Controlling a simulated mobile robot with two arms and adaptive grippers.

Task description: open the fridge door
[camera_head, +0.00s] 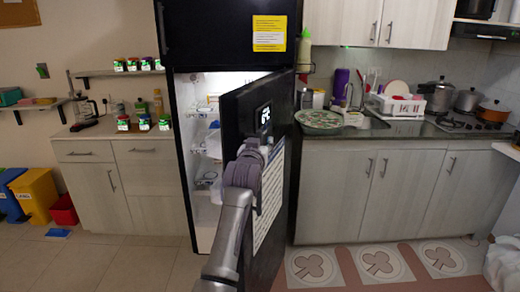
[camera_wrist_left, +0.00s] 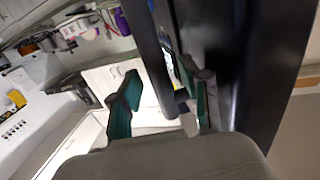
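The black fridge's lower door (camera_head: 236,112) stands ajar, swung out toward me with its hinge side at the right. The lit shelves of the fridge interior (camera_head: 205,130) show at the left of the door. My left gripper (camera_head: 262,148) is at the front face of the door, below the small display; its fingers are hard to make out there. In the left wrist view, the fingers of my left gripper (camera_wrist_left: 162,105) are apart, with a dark upright bar (camera_wrist_left: 153,60) of the door reaching down between them. Contact with the bar is unclear. My right gripper is not in view.
The upper fridge door (camera_head: 215,35) is shut. A counter (camera_head: 370,130) with a tray, dish rack and pots stands right of the fridge. Cabinets (camera_head: 125,180) and colored bins (camera_head: 35,192) are at the left. The floor (camera_head: 100,262) in front is mostly clear.

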